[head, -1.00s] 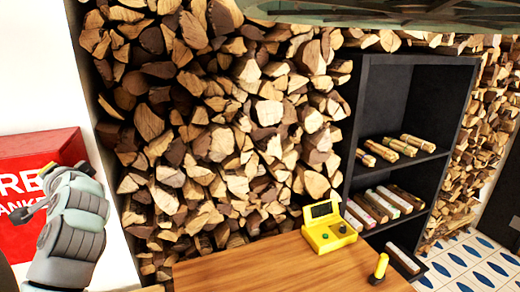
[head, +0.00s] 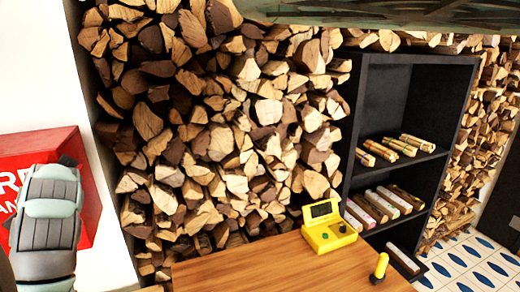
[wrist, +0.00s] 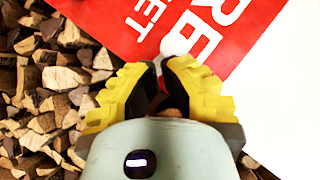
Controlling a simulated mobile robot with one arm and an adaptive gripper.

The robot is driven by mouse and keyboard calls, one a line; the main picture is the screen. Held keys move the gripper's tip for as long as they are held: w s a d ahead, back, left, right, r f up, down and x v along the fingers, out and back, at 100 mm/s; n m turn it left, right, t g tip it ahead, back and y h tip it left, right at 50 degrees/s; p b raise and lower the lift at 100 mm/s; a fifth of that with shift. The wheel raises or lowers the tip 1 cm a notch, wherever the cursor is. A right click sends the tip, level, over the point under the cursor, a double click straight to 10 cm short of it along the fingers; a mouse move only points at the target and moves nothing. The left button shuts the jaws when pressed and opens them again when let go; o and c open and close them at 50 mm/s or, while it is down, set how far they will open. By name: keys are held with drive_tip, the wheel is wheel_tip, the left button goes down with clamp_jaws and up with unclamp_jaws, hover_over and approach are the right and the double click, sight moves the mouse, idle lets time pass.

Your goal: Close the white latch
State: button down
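The red fire-blanket box (head: 88,190) is on the white wall at the left of the head view. Its red face with white lettering also shows in the wrist view (wrist: 130,25). A small rounded white piece, seemingly the latch (wrist: 175,44), shows against the red face just beyond my fingertips. I cannot tell whether they touch it or how far it is turned. My gripper (wrist: 160,68) has yellow-backed fingers with their tips drawn nearly together, and nothing is clearly held between them. In the head view my arm covers the box's left part and hides most of the gripper.
A log stack (head: 200,130) fills the wall to the right of the box. A wooden table (head: 240,268) bears a yellow device (head: 328,236) and a yellow-handled item (head: 379,268). A black shelf (head: 350,150) stands at right. White wall lies beside the box.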

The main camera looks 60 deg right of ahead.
idle(0.3)
drive_tip(key=shift+s+d+b, duration=0.5)
drive_tip(key=shift+d+b, duration=0.15)
drive_tip(key=shift+d, duration=0.1)
drive_tip(key=shift+r, duration=0.15)
